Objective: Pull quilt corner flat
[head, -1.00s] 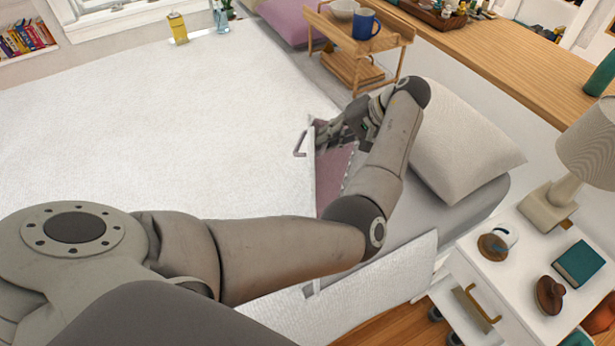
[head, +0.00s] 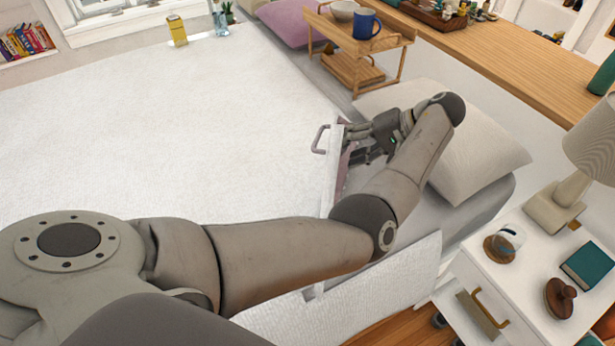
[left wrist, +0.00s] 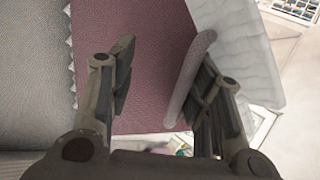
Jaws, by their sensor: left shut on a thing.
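The white quilt (head: 180,130) covers most of the bed. Its right edge stands up as a white strip with a grey loop (head: 320,138) on it, near the pillow. A mauve face of the cloth shows just behind this edge, and it fills the middle of the left wrist view (left wrist: 150,50). My left gripper (head: 354,143) is at this edge, shut on the quilt; its fingers (left wrist: 165,85) stand apart in the left wrist view, with a grey padded bar by the right finger. The exact grip is partly hidden. My right gripper is not in view.
A grey-white pillow (head: 450,140) lies right of my gripper, partly behind my forearm. A wooden tray stand (head: 355,45) with a blue mug (head: 366,23) is beyond it. A white nightstand (head: 520,285) with a lamp (head: 570,180) stands at the right.

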